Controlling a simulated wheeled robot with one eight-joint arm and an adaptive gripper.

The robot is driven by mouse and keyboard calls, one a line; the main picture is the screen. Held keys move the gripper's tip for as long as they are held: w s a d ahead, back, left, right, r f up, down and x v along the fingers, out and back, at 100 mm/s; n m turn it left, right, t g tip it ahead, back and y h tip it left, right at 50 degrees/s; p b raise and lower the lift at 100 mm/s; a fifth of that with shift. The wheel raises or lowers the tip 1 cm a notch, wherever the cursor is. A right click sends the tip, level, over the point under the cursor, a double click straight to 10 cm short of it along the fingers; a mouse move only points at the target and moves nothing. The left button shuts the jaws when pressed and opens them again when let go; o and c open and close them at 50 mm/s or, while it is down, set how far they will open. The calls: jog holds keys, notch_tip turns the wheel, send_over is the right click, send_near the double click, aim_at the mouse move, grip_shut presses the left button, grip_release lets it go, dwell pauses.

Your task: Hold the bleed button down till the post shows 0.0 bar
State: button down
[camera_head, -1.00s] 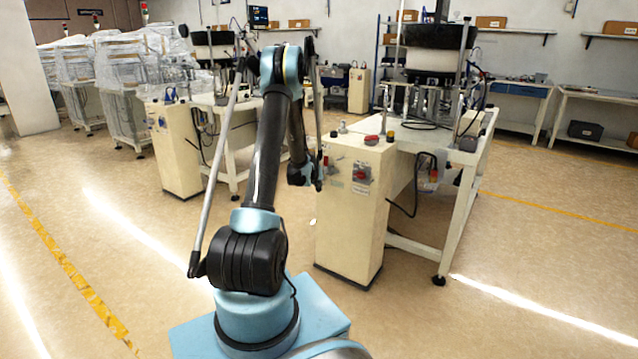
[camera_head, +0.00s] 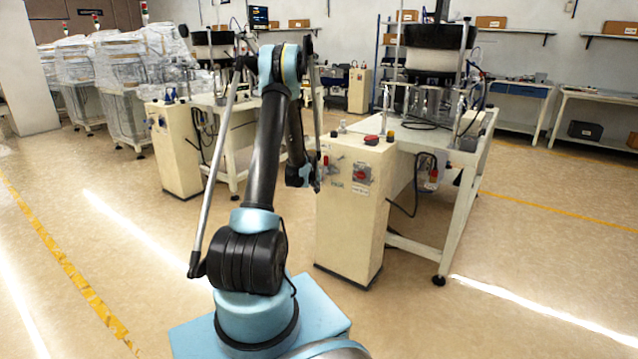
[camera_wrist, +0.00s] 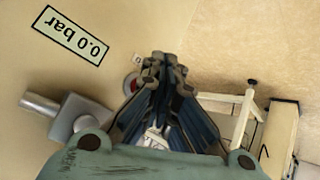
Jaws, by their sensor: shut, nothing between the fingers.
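The cream post (camera_head: 352,225) stands right of my arm in the head view. In the wrist view, a label-like readout (camera_wrist: 70,36) on the post's face appears turned upside down and reads 0.0 bar. A small round red button (camera_wrist: 131,85) shows partly behind my fingers, with a pale rim. My gripper (camera_wrist: 166,62) is shut and empty, its fingertips close beside the red button in the picture. I cannot tell whether they touch it. In the head view my gripper is at the post's left side, mostly hidden by my arm.
A grey block with a metal cylinder (camera_wrist: 72,118) sticks out of the post near my gripper. A white table (camera_head: 455,165) stands behind. The floor in front is clear.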

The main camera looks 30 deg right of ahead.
jog(key=shift+s+a, duration=0.15)
jog(key=shift+a, duration=0.1)
jog(key=shift+s+a, duration=0.3)
jog(key=shift+a, duration=0.5)
jog(key=shift+s+a, duration=0.35)
jog(key=shift+a, duration=0.4)
jog(key=shift+s+a, duration=0.3)
jog(key=shift+a, duration=0.5)
